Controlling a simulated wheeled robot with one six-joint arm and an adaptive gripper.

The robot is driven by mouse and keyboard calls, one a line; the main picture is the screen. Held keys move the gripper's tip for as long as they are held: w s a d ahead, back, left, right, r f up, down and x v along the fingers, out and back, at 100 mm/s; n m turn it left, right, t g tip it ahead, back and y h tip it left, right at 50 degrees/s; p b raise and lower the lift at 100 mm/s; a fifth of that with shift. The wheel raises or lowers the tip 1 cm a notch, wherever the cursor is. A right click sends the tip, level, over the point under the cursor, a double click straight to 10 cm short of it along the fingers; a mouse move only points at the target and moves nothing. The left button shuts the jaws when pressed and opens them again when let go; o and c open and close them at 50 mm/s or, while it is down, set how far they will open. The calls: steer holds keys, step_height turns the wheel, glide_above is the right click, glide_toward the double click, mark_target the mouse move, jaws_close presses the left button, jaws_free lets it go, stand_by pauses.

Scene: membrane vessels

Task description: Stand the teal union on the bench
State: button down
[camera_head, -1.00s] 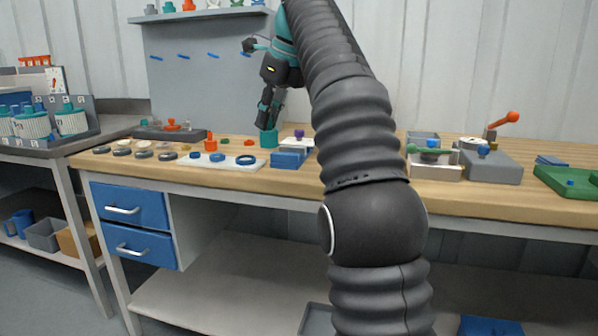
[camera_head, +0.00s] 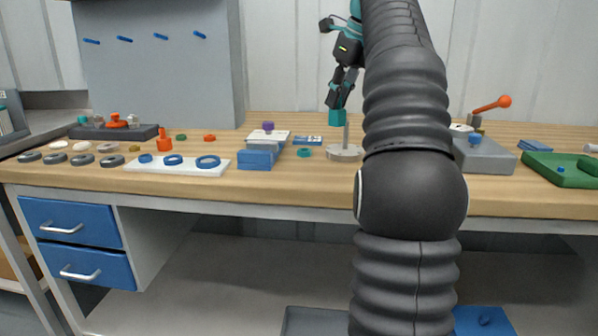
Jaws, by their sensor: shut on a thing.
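The teal union (camera_head: 337,119) is a small teal cylinder hanging below my gripper (camera_head: 340,104). My gripper points down and is shut on its top end. The union looks upright and above the bench top (camera_head: 330,177), beside the upper part of a thin grey rod on a round base (camera_head: 344,153). I cannot tell whether union and rod touch. My dark ribbed arm hides the bench to the right of them.
Left of the rod are a teal ring (camera_head: 304,153), a blue block (camera_head: 257,158) and a white plate (camera_head: 178,170) with blue rings. To the right are a grey block (camera_head: 484,157) and a green tray (camera_head: 562,169). The bench's front strip is clear.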

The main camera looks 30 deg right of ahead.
steer(key=shift+m, duration=0.4)
steer(key=shift+w+a+f+b, duration=0.55)
steer(key=shift+w+a+f, duration=0.4)
steer(key=shift+f, duration=0.9)
steer(key=shift+w+a+f+b, duration=0.6)
steer(key=shift+a+f, duration=0.6)
steer(key=shift+f, duration=0.65)
steer(key=shift+w+a+f+b, duration=0.45)
steer(key=shift+w+a+f, duration=0.55)
steer(key=shift+f, duration=0.85)
steer(key=shift+s, duration=0.1)
steer(key=shift+f, duration=0.15)
steer(key=c, duration=1.1)
jaws_free()
steer(key=shift+c, duration=0.2)
